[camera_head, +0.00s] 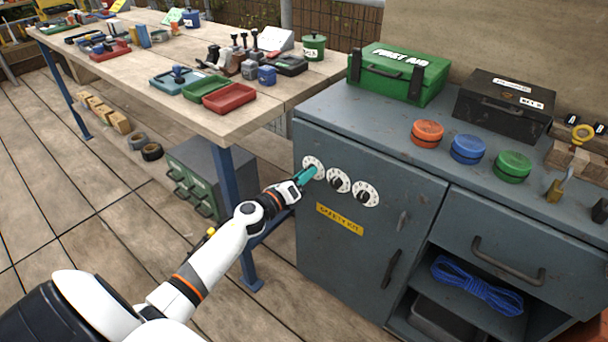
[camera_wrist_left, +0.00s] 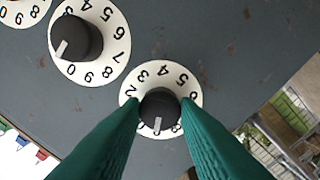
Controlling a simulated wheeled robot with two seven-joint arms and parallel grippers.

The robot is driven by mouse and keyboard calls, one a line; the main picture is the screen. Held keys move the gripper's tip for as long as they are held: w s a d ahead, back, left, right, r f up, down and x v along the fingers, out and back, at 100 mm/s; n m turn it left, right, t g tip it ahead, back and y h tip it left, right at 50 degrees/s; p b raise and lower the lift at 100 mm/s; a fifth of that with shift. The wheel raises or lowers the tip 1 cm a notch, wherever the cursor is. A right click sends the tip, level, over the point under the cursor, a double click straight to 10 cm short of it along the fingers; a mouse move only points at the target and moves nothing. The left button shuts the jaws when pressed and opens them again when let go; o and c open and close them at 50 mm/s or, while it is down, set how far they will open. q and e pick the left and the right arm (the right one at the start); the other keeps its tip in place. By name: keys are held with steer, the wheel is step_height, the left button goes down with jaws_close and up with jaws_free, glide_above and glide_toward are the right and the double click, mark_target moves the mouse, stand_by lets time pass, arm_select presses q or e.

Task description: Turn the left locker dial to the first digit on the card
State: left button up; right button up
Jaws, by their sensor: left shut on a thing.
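The left locker dial (camera_head: 311,161) is a white numbered disc with a black knob, on the grey locker (camera_head: 345,262). My left gripper (camera_head: 309,174), with green fingers, is shut on its knob and hides part of the disc. In the left wrist view the knob (camera_wrist_left: 160,104) sits between the fingertips (camera_wrist_left: 161,110). Its white mark points down in that picture; digits 2 to 5 show along the top, and the lower ones are partly hidden. The middle dial (camera_head: 338,180) and right dial (camera_head: 366,194) stand free. I cannot make out the card's digits. My right gripper is out of view.
The locker door has a yellow label (camera_head: 339,219) and a handle (camera_head: 392,267). The workbench (camera_head: 135,75) stands at the left, its blue leg (camera_head: 237,215) close to my left arm. A first-aid box (camera_head: 399,75) and several coloured tins are on the locker top.

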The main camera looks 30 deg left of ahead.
arm_select(q)
steer(key=shift+n, duration=0.5)
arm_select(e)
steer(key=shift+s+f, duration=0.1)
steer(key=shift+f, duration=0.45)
arm_select(q)
steer(key=o, duration=1)
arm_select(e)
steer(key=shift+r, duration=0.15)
arm_select(q)
steer(key=s, duration=0.4)
steer(key=s+a, duration=0.1)
steer(key=s, duration=0.7)
steer(key=shift+a+f, duration=0.15)
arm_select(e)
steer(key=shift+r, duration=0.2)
